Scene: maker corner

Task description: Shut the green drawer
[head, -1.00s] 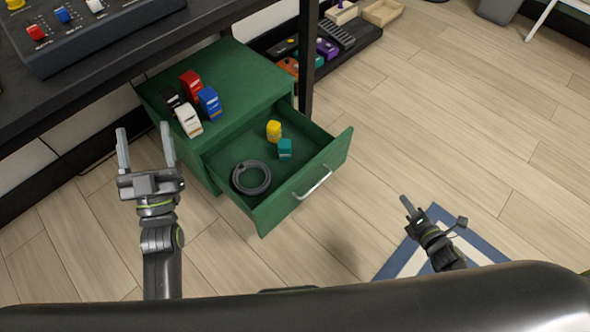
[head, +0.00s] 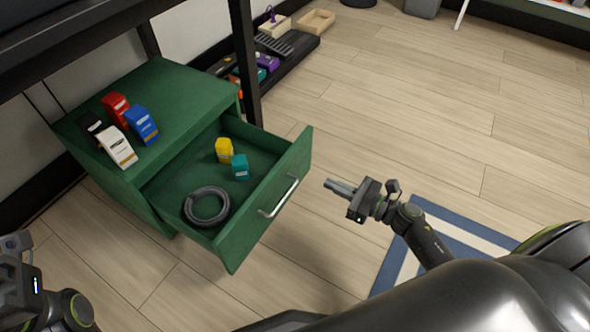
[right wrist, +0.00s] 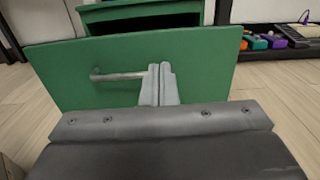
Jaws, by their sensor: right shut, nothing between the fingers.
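The green drawer (head: 268,215) is pulled well out of its green cabinet (head: 165,95). Its front panel has a metal bar handle (head: 279,198), also visible in the right wrist view (right wrist: 118,76). My right gripper (head: 328,184) is shut and empty. Its fingertips point at the drawer front from the right, with a visible gap in the head view. In the right wrist view the closed fingers (right wrist: 160,85) stand before the green front panel (right wrist: 210,70), beside the handle's right end. My left gripper's body (head: 22,285) shows at the lower left edge; its fingers are outside the picture.
Inside the drawer lie a dark coil (head: 206,206), a yellow item (head: 224,150) and a teal item (head: 240,167). Several small boxes (head: 140,124) stand on the cabinet top. A black table leg (head: 243,65) rises behind.

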